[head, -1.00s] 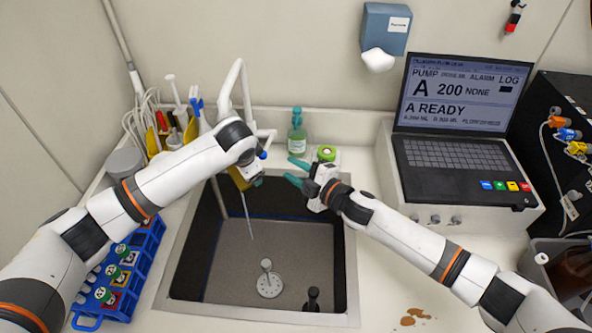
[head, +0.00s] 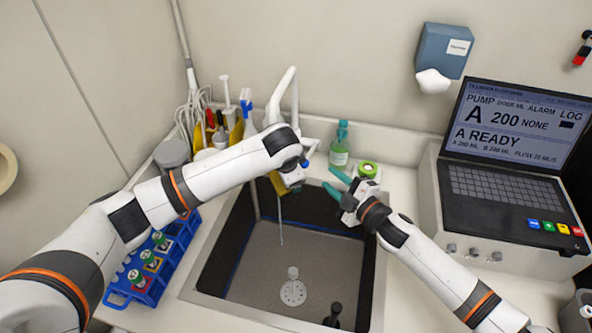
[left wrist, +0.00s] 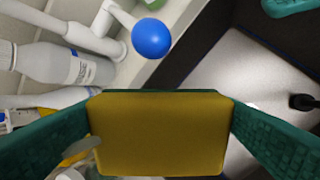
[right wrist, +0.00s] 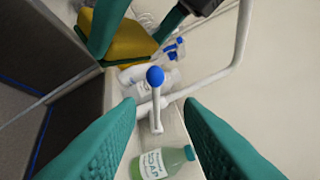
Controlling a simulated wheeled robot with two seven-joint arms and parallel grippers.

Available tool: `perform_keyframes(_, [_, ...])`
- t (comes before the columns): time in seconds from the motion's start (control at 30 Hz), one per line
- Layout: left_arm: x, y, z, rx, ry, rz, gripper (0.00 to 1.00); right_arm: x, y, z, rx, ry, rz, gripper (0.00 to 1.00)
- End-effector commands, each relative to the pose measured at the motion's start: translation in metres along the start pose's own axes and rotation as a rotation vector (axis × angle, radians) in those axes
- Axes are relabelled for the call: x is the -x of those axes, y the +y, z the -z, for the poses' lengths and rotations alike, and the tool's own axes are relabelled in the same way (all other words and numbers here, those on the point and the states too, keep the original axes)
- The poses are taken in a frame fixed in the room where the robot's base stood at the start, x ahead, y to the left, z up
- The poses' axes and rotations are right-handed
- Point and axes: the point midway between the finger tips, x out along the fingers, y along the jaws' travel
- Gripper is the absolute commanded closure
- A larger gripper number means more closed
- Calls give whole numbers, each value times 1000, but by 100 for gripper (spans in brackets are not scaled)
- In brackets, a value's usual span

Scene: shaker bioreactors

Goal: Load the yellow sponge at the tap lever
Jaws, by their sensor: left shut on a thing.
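My left gripper (head: 290,182) is shut on the yellow sponge (left wrist: 160,135) and holds it above the sink, beside the white tap (head: 288,95). In the head view the sponge (head: 278,184) is partly hidden by my left arm. The tap lever is a short white rod with a blue ball (right wrist: 155,76); the ball also shows just beyond the sponge in the left wrist view (left wrist: 151,38). My right gripper (head: 337,184) is open and empty over the sink's right back edge. Its fingers frame the lever from a distance in the right wrist view.
A green soap bottle (head: 340,148) and a green-topped item (head: 368,170) stand behind the sink (head: 376,270). A blue tube rack (head: 160,262) is at left. A thin pale line, apparently water, runs down into the sink. A laptop (head: 505,160) stands at right.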

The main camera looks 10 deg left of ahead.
Motion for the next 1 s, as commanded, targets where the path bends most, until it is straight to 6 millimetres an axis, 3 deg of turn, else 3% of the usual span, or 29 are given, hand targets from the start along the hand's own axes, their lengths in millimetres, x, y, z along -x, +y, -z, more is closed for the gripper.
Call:
perform_keyframes(0.17, [0,0,0,0,0,0,33,-1,16,9,-96,-80,128,67])
perform_keyframes(0.4, [0,0,0,0,0,0,33,14,42,18,-179,-131,258,67])
perform_keyframes(0.5, [0,0,0,0,0,0,33,13,44,18,-187,-138,277,67])
perform_keyframes(0.67, [0,0,0,0,0,0,33,-8,37,15,-188,-141,280,67])
perform_keyframes(1.0, [0,0,0,0,0,0,33,-68,19,8,-189,-140,277,67])
